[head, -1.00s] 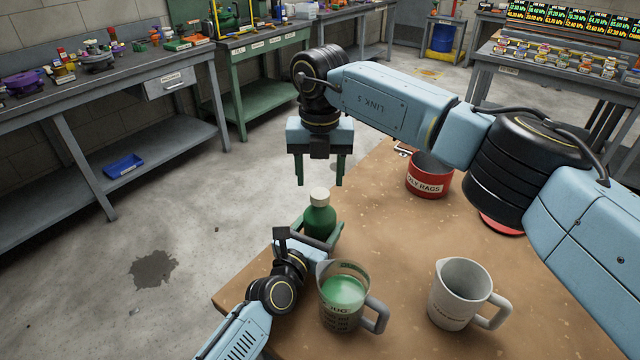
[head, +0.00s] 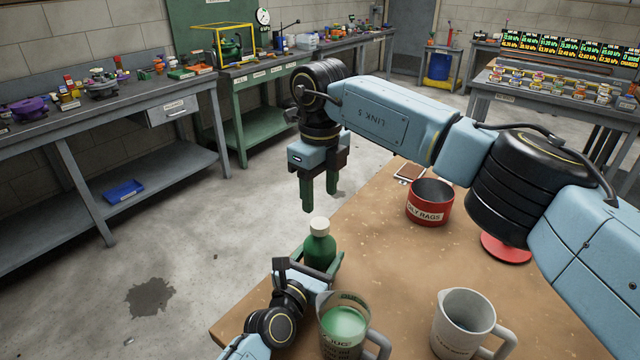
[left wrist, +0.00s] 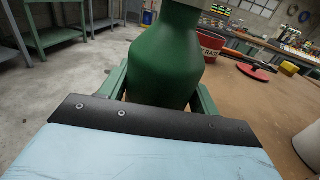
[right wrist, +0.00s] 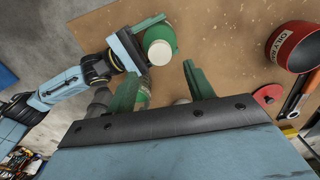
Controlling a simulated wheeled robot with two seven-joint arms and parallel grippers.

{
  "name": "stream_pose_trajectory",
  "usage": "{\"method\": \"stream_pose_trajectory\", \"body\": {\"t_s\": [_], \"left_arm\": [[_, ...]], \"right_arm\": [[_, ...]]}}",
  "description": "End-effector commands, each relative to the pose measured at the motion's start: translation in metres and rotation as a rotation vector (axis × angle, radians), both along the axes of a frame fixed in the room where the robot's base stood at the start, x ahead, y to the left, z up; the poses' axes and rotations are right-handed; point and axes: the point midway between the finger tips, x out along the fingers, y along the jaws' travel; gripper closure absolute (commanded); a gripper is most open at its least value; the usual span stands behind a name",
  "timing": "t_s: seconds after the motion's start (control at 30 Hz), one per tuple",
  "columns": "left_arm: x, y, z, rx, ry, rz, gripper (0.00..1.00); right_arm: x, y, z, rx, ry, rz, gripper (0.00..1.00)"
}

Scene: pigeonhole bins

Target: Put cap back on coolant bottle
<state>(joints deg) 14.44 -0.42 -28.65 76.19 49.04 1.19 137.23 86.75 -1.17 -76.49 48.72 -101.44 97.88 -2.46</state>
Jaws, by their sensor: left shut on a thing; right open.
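The green coolant bottle (head: 320,250) stands upright at the table's far left edge, with a white cap (head: 319,224) on its top. I cannot tell how tightly the cap sits. My left gripper (head: 323,266) is shut around the bottle's body; the bottle also fills the left wrist view (left wrist: 165,62). My right gripper (head: 320,202) is open and empty, fingers pointing down, just above and slightly behind the cap. In the right wrist view the cap (right wrist: 160,52) shows from above, beyond the open fingers and not between them.
A clear jug of green liquid (head: 344,322) stands close to my left gripper. A grey-white jug (head: 462,320) stands right of it. A red oily-rags tin (head: 430,203) is at the back of the brown table (head: 410,265). The table's middle is clear.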

Motion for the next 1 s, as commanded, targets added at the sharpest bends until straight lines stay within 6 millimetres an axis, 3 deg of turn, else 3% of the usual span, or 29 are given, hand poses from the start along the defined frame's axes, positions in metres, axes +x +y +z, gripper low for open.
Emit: {"method": "stream_pose_trajectory", "body": {"t_s": [0.2,0.37,0.8,1.0], "left_arm": [[0.0,0.0,0.0,0.001,0.0,0.0,1.0],[0.0,0.0,0.0,0.001,0.0,0.0,1.0],[0.0,0.0,0.0,0.001,0.0,0.0,1.0],[0.0,0.0,0.0,0.001,0.0,0.0,1.0]], "right_arm": [[0.0,0.0,0.008,0.0,-0.002,0.305,0.47],[0.0,0.0,0.011,0.0,-0.001,0.417,0.47],[0.0,0.0,0.01,0.0,-0.001,0.444,0.47],[-0.001,0.0,-0.011,0.0,0.003,0.443,0.47]]}}
